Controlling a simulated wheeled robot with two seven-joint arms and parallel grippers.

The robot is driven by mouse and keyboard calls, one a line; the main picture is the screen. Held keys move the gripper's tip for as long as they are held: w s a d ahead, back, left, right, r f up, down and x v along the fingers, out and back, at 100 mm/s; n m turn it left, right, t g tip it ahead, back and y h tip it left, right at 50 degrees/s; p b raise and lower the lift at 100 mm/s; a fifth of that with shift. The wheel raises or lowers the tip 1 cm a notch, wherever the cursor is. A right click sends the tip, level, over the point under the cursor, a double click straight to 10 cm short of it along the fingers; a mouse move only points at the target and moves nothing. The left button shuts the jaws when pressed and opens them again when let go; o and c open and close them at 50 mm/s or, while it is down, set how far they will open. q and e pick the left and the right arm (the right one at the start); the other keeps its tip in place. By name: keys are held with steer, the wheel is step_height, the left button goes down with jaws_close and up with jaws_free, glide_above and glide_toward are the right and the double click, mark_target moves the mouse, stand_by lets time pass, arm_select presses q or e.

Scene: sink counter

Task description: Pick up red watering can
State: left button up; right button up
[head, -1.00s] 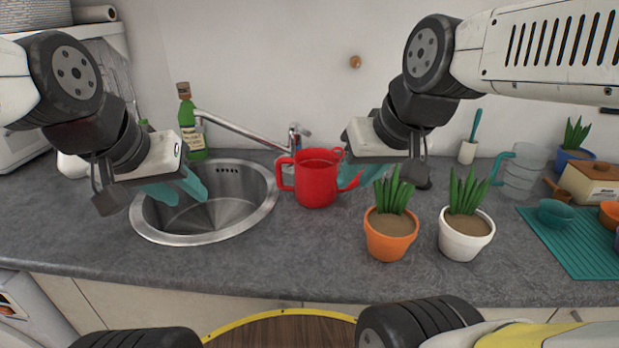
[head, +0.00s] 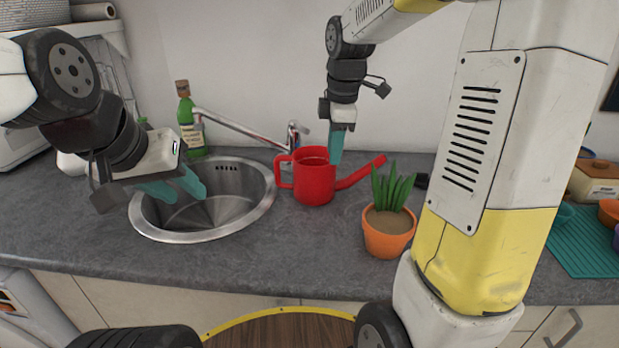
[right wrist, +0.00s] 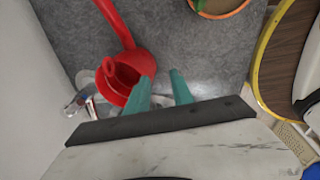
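The red watering can (head: 314,184) stands upright on the counter just right of the sink, handle to the left and spout to the right. It also shows in the right wrist view (right wrist: 124,72), seen from above. My right gripper (head: 336,160) points down at the can's right side, near the base of the spout. In the right wrist view its teal fingers (right wrist: 162,84) are apart, one overlapping the can and one over the counter. Contact cannot be told. My left gripper (head: 182,190) is open and empty above the sink.
An orange pot with a plant (head: 389,234) stands front right of the can. The sink (head: 145,232) and faucet (head: 240,128) lie to the left, with a green bottle (head: 188,127) behind. A teal mat (head: 580,258) lies far right. My right arm hides part of the counter.

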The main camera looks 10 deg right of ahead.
steer(key=w+f+n+g, duration=0.2)
steer(key=w+f+n, duration=0.3)
steer(key=w+f, duration=0.1)
glide_above(325, 203)
steer(key=shift+n+h, duration=0.3)
step_height(325, 203, down, 8)
steer(key=shift+f, duration=0.2)
jaws_close()
stand_by(1.1)
